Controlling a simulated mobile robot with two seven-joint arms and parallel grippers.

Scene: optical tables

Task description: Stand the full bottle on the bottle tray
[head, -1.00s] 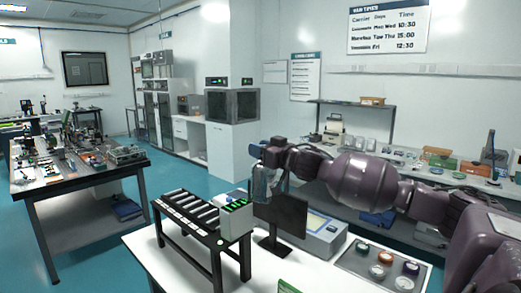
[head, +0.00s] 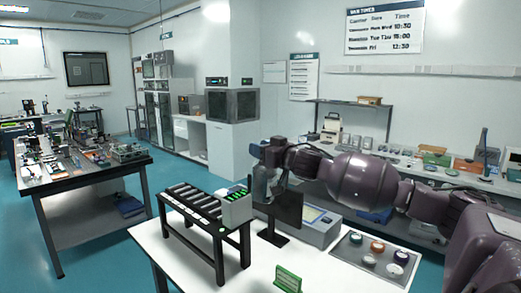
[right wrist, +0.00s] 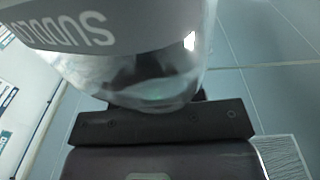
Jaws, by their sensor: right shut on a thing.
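My right gripper (head: 264,166) is shut on a bottle (head: 262,187), held up in the air in front of the dark monitor in the head view. In the right wrist view the bottle (right wrist: 140,75) is clear and shiny, with a grey lettered band, close above a dark gripper part (right wrist: 160,124). Its fill is hard to tell. A grey tray (head: 347,269) with several round-topped items lies at the right of the white table, below my right arm; it may be the bottle tray. My left gripper is not in view.
A black roller rack (head: 192,203) with a green-lit box (head: 236,207) stands on the white table (head: 180,262). A dark monitor (head: 289,211), a grey device (head: 318,228) and a green stand (head: 288,279) are nearby.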

